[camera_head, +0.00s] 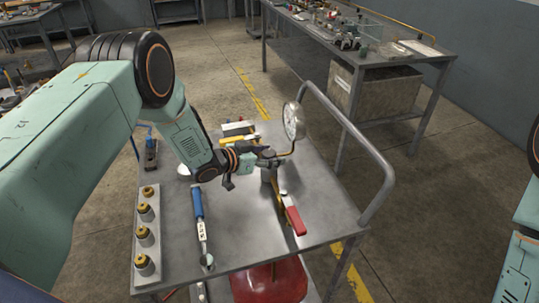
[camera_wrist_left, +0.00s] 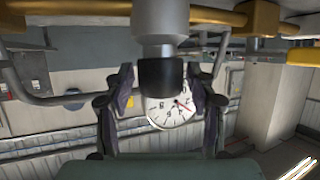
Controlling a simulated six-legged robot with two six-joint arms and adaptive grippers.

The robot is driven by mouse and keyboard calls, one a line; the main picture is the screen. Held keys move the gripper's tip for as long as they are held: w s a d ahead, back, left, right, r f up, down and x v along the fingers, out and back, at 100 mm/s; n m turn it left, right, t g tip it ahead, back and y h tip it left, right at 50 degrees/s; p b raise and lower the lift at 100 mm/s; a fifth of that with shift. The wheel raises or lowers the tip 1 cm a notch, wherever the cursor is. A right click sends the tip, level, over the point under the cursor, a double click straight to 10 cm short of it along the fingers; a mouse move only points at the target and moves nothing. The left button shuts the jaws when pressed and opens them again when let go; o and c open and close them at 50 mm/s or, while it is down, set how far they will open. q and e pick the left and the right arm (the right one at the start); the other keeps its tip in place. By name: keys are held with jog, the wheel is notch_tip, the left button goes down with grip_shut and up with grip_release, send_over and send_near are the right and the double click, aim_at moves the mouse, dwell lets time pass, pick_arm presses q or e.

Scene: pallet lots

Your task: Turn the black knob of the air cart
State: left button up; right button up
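The air cart (camera_head: 240,235) stands in front of me with a grey metal top. Its black knob (camera_wrist_left: 161,84) sits on the end of a grey metal stem in the left wrist view. My left gripper (camera_head: 262,160) is over the cart top by the gauge and valve. In the left wrist view its two dark fingers (camera_wrist_left: 160,80) stand on either side of the knob, with narrow gaps showing, so it looks open around it. In the head view the gripper mostly hides the knob. The white round gauge (camera_head: 293,121) stands just behind and also shows behind the knob (camera_wrist_left: 172,112). My right gripper is out of view.
A red-handled lever (camera_head: 295,220) and a blue-handled tool (camera_head: 198,210) are on the cart top. A strip with several brass-topped fittings (camera_head: 146,235) lies at left. A bent grey push bar (camera_head: 350,125) rises at right. A cluttered workbench (camera_head: 415,60) stands behind.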

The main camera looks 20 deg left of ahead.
pick_arm(q)
jog(key=shift+a, duration=0.1)
jog(key=c, duration=0.9)
jog(key=shift+w+r+m+g+h+b, duration=0.1)
jog(key=shift+w+m+g+h+b, duration=0.05)
jog(key=shift+m+g+h+b, duration=2.05)
jog(key=shift+c, duration=0.2)
jog(key=shift+r+m+g+b, duration=0.1)
jog(key=shift+m+g+b, duration=0.2)
jog(key=shift+m+b, duration=0.4)
